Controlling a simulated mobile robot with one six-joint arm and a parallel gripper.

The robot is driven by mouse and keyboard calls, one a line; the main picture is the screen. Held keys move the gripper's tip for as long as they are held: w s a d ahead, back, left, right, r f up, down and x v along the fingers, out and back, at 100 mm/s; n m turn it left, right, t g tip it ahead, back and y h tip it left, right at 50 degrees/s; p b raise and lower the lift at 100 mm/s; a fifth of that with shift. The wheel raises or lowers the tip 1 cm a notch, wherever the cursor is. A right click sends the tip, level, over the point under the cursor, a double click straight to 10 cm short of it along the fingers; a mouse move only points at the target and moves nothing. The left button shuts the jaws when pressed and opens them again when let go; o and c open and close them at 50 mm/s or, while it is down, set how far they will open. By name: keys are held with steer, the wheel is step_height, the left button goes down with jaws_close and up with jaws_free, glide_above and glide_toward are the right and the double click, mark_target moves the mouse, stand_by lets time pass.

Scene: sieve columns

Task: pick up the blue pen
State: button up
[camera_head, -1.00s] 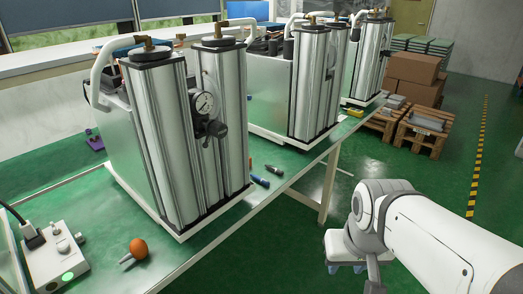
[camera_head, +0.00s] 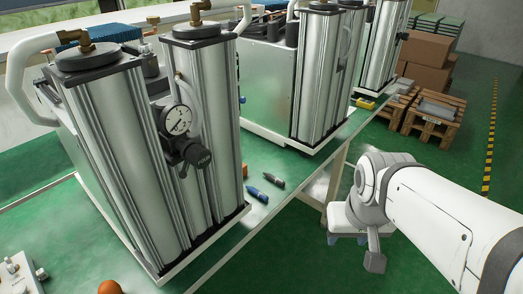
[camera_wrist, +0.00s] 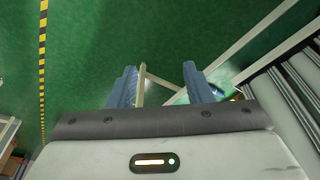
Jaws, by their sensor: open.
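The blue pen (camera_head: 257,194) lies on the green table top, just right of the nearest column unit's base. A dark grey pen or marker (camera_head: 272,180) lies close beside it, a little farther back. My gripper (camera_head: 347,239) is off to the right of the table edge, apart from both pens, with its fingers partly hidden by its body. In the wrist view my gripper (camera_wrist: 163,84) shows two blue fingers spread apart with nothing between them.
The nearest sieve column unit (camera_head: 150,140) with a gauge (camera_head: 176,121) stands left of the pens. Another column unit (camera_head: 318,80) stands behind them. The table's edge (camera_head: 285,198) runs between the pens and my arm. Pallets with boxes (camera_head: 433,115) stand at the back right. The floor right of the table is clear.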

steer(key=w+f+n+t+b, duration=0.25)
steer(key=w+f, duration=0.25)
steer(key=w, duration=0.7)
steer(key=w+f+n+t+b, duration=0.2)
steer(key=w+f+t+b, duration=0.15)
steer(key=w, duration=0.95)
steer(key=n+y+b, duration=0.3)
steer(key=n+y, duration=0.3)
steer(key=y, duration=0.5)
glide_toward(260, 193)
steer(key=shift+w+a+r, duration=0.1)
steer(key=shift+w+a, duration=0.55)
steer(key=shift+a, duration=0.2)
steer(key=shift+a+g, duration=0.3)
steer(key=x, duration=0.5)
steer(key=f+x, duration=0.1)
steer(key=x, duration=0.1)
steer(key=shift+w+d, duration=0.2)
jaws_close()
